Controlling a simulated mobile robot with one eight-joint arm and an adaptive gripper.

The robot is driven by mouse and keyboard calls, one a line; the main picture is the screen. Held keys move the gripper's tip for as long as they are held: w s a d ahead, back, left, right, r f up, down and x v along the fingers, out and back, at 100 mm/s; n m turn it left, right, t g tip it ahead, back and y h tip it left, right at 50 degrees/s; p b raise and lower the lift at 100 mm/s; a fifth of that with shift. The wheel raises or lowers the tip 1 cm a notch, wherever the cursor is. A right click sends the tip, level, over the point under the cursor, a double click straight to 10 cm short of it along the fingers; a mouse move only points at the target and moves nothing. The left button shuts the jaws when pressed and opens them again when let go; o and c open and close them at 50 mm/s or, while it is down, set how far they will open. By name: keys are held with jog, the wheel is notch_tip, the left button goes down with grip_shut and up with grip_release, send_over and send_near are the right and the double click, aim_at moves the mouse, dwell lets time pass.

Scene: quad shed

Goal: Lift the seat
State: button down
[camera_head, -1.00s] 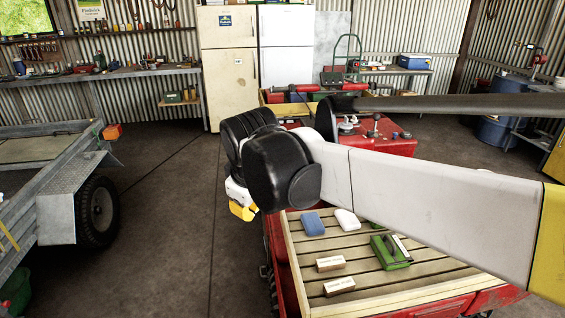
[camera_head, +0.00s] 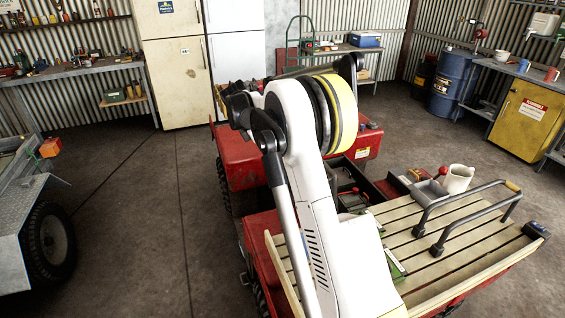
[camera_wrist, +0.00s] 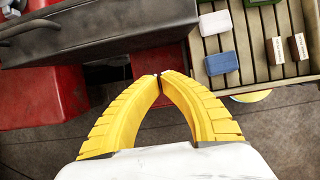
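The dark, leather-like seat (camera_wrist: 120,28) fills the upper left of the wrist view, above red bodywork. It looks down in place, with its long lower edge toward me. My gripper (camera_wrist: 158,76) has its two yellow fingers curved together, tips meeting just below that edge, near the seat's right end. In the head view my arm covers the gripper and most or all of the seat.
A slatted wooden rack (camera_head: 425,242) with metal rails is at the front right of the red quad (camera_head: 245,160). A blue block (camera_wrist: 221,63) and other small items lie on the rack. A trailer wheel (camera_head: 50,240) stands left. Open concrete floor (camera_head: 130,200) lies between.

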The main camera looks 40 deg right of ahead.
jog(key=s+d+f+b, duration=0.1)
jog(key=s+d+f, duration=0.1)
jog(key=d+f, duration=0.5)
jog(key=shift+d+f+b, duration=0.15)
jog(key=shift+f+b, duration=0.1)
jog(key=shift+b, duration=0.05)
jog(key=s+d+r+y+p, duration=0.1)
jog(key=d, duration=0.2)
jog(key=s+d+r+p, duration=0.1)
jog(key=d+r, duration=0.1)
jog(key=d, duration=0.2)
jog(key=s+d+r+y+p, duration=0.1)
jog(key=d, duration=0.3)
jog(key=shift+d+r+t+y, duration=0.15)
jog(key=shift+t+y, duration=0.15)
jog(key=shift+t, duration=0.1)
jog(key=a, duration=0.1)
jog(key=w+a, duration=0.1)
jog(key=a, duration=0.1)
jog(key=a+r, duration=0.1)
jog(key=shift+w+a, duration=0.2)
jog(key=shift+a, duration=0.05)
notch_tip(320, 180, up, 10)
jog(key=p, duration=0.1)
jog(key=shift+a+f, duration=0.15)
jog(key=shift+f, duration=0.05)
